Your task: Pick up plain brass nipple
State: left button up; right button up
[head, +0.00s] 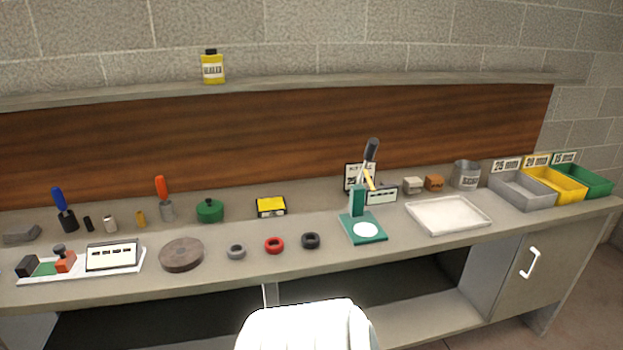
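A small brass-yellow cylinder (141,219), which looks like the plain brass nipple, stands upright at the back left of the workbench (330,262). It is too small to make out its surface. A pale cylinder (110,223) and a black cylinder (88,224) stand to its left, apart from it. A grey holder with an orange-red handle (162,188) stands to its right. Neither of my grippers is in the head view.
In front of the brass cylinder are a white tray with a label card (112,256) and a brown round disc (181,255). A green round pot (209,211), several rings, a green press (362,228), an empty white tray (447,214) and coloured bins (555,184) stand further right.

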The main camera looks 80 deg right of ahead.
aim_at(139, 216)
jog(key=z, duration=3.05)
jog(key=i, duration=0.4)
jog(key=u, duration=1.65)
